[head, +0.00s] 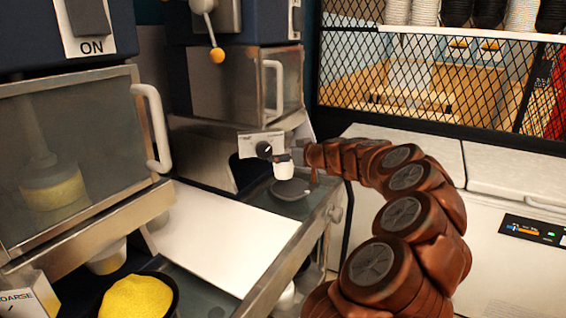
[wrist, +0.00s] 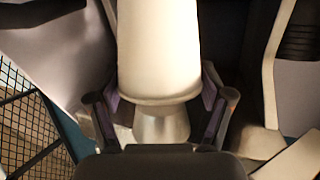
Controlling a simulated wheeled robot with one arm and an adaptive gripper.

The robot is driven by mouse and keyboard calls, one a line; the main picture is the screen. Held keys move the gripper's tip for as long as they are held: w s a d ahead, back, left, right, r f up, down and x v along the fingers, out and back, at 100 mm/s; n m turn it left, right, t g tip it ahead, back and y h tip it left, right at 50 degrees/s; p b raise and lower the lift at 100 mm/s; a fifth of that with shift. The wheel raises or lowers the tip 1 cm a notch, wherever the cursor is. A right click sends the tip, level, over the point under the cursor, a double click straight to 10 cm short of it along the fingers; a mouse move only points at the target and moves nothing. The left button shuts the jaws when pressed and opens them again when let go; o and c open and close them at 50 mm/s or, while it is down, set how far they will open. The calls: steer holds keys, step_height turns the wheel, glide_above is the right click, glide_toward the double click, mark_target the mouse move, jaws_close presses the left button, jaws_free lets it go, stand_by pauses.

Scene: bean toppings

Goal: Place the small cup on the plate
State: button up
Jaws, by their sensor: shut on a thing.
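The small white cup (head: 284,170) is upright in the head view, directly above the dark round plate (head: 290,189). I cannot tell whether it touches the plate or hangs just over it. My gripper (head: 286,157) reaches in from the right and is shut on the cup. In the wrist view the pale cup (wrist: 158,50) fills the upper middle, and the two fingers of my gripper (wrist: 160,112) lie on either side of its narrower end. The plate is not clearly seen in the wrist view.
A machine with a glass door (head: 70,150) stands at the left, and a second one (head: 235,85) stands behind the plate. A dark bowl of yellow grains (head: 138,297) is at the front left. A white panel (head: 205,222) lies clear between. White chest units (head: 500,215) stand at the right.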

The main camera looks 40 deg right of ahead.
steer(key=shift+w+d, duration=0.2)
steer(key=shift+w, duration=0.2)
steer(key=shift+f+p, duration=0.75)
steer(key=shift+f, duration=1.05)
steer(key=shift+f, duration=0.1)
steer(key=o, duration=0.7)
steer(key=shift+c, duration=0.2)
steer(key=b+v, duration=0.3)
steer(key=v, duration=0.9)
